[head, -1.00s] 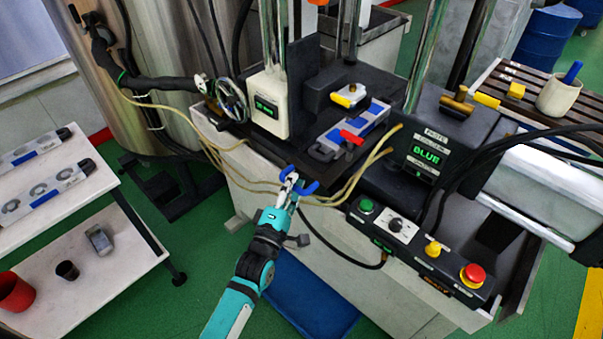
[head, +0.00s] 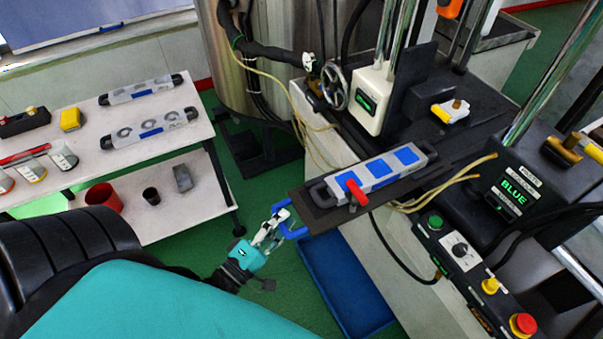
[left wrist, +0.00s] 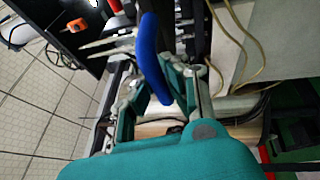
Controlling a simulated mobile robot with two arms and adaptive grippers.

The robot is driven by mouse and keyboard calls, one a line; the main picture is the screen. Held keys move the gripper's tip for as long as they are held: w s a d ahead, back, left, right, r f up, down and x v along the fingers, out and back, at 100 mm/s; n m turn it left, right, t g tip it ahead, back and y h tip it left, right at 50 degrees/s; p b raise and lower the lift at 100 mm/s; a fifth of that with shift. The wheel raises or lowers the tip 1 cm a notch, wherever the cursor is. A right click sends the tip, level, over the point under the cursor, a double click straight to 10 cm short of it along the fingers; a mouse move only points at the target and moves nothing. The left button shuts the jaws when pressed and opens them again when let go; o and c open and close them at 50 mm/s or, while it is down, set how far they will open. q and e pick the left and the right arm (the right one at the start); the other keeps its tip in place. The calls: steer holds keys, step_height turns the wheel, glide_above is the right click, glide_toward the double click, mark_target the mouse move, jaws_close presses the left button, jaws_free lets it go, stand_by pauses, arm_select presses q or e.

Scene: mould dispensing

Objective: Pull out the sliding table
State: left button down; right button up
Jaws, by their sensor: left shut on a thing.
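The dark sliding table (head: 333,217) sticks out from the front of the machine toward the lower left in the head view. A grey mould (head: 405,157) with blue squares, black end handles and a red handle (head: 357,191) lies on it. A blue handle (head: 295,233) is at the table's outer end. My left gripper (head: 277,222) is shut on this handle. In the left wrist view the blue handle (left wrist: 151,55) passes between the fingers. My right gripper is not in view.
A blue tray (head: 340,285) lies on the floor under the sliding table. A white shelf (head: 90,170) with more moulds, cups and a red container stands at left. The control panel (head: 470,270) with buttons is at right. Green floor lies between shelf and machine.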

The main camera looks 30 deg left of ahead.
arm_select(q)
steer(key=shift+s+a, duration=0.5)
steer(key=shift+s, duration=0.3)
steer(key=c, duration=1.3)
jaws_free()
steer(key=shift+s, duration=0.1)
steer(key=s, duration=0.4)
steer(key=s+a+f, duration=0.1)
steer(key=s, duration=0.2)
steer(key=s+f, duration=0.1)
steer(key=s, duration=0.3)
steer(key=shift+s+a, duration=0.2)
steer(key=shift+s, duration=0.1)
